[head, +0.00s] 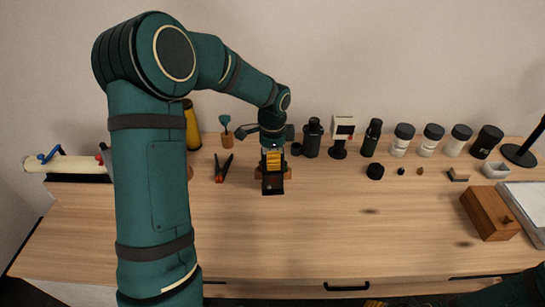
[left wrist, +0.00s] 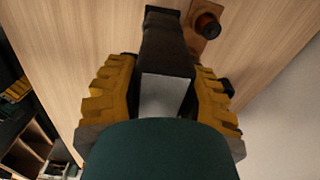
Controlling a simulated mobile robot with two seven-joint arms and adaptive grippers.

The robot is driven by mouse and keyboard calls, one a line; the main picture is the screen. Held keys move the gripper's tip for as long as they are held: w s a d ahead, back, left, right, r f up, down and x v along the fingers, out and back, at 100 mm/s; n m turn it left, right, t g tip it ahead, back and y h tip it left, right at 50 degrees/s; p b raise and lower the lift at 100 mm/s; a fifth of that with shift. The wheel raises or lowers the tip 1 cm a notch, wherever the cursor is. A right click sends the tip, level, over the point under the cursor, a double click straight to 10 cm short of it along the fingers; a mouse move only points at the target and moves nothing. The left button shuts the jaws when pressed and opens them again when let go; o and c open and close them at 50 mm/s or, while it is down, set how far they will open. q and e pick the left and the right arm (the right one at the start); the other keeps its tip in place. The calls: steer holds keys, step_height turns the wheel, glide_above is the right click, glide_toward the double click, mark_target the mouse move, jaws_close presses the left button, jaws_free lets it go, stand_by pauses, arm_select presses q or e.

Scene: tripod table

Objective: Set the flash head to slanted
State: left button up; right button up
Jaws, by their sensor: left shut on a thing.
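The flash is a black body (head: 273,185) on the table below my left gripper (head: 273,160). In the left wrist view it is a black block (left wrist: 167,45) with a pale grey panel (left wrist: 163,95), which I take for the flash head. The yellow ridged fingers of my left gripper (left wrist: 163,66) are shut on either side of it. The head's exact tilt is hard to tell, as my wrist covers part of it. Yellow finger pads of my right gripper (head: 376,303) barely show at the bottom edge, so its jaws are unclear.
Red-handled pliers (head: 223,168) lie left of the flash. Black bottles (head: 312,138), a white boxed device on a stand (head: 343,130) and several lidded jars (head: 402,140) stand along the back. A wooden box (head: 488,213) sits at right. The front middle is clear.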

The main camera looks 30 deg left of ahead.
arm_select(q)
steer(key=shift+s+d+f+t+y+b, duration=0.2)
steer(key=shift+t+y+b, duration=0.25)
steer(key=shift+b, duration=0.3)
steer(key=shift+s+d+r+t+y+b, duration=0.15)
steer(key=shift+t+y+b, duration=0.15)
steer(key=shift+t, duration=0.25)
steer(key=shift+s+d+t+y, duration=0.2)
steer(key=shift+t+y, duration=0.25)
steer(key=shift+t, duration=0.15)
steer(key=shift+s+d+t+y, duration=0.1)
steer(key=shift+s+t+y, duration=0.1)
steer(key=shift+t+y, duration=0.3)
steer(key=shift+s+d+f+t+y, duration=0.1)
steer(key=shift+s+f+t+y, duration=0.1)
steer(key=shift+t+y, duration=0.3)
steer(key=shift+s+d+f+t+y, duration=0.1)
steer(key=shift+s+f+t+y, duration=0.1)
steer(key=shift+t, duration=0.5)
steer(key=shift+t+y, duration=0.3)
steer(key=o, duration=1.2)
